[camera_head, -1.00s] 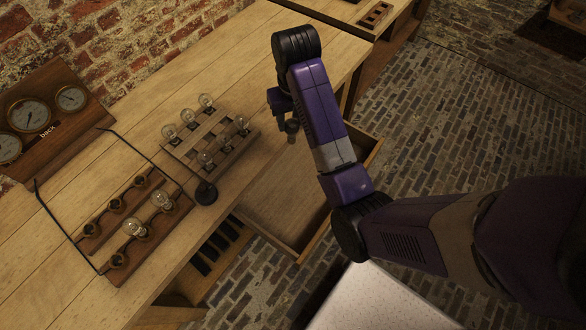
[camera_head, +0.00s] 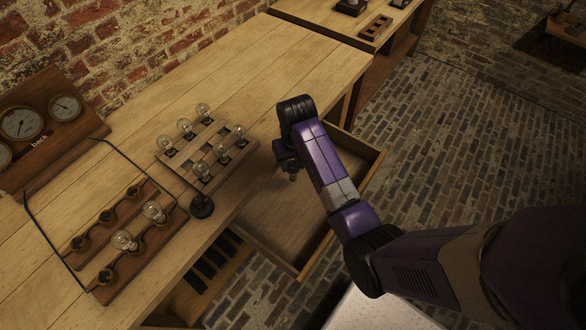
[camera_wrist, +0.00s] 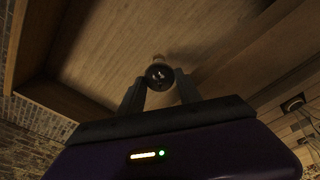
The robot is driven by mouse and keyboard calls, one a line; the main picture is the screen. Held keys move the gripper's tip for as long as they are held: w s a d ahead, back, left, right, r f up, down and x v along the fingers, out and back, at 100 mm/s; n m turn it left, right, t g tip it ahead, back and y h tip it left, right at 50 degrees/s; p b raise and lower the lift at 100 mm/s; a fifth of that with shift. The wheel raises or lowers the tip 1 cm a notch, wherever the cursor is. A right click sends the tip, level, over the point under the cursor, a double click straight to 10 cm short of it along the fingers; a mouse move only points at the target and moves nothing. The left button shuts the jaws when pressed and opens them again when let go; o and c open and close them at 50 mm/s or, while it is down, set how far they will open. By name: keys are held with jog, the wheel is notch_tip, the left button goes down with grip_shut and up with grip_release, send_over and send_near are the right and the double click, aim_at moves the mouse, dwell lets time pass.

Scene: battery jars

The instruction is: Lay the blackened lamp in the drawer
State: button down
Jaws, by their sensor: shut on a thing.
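My gripper (camera_head: 290,168) hangs over the open drawer (camera_head: 275,215), near the bench edge. It is shut on the lamp (camera_head: 293,178), which shows only as a small brownish shape under the fingers.
A wooden rack (camera_head: 215,175) with several clear bulbs stands on the bench, left of the drawer. Further left are a socket board (camera_head: 120,240) with two clear bulbs, a black rod frame and a gauge panel (camera_head: 40,120). Drawer walls (camera_head: 362,150) surround the gripper's space.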

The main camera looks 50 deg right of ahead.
aim_at(293, 170)
jog(key=shift+f, duration=1.9)
jog(key=shift+f, duration=0.1)
jog(key=c, duration=0.8)
grip_release()
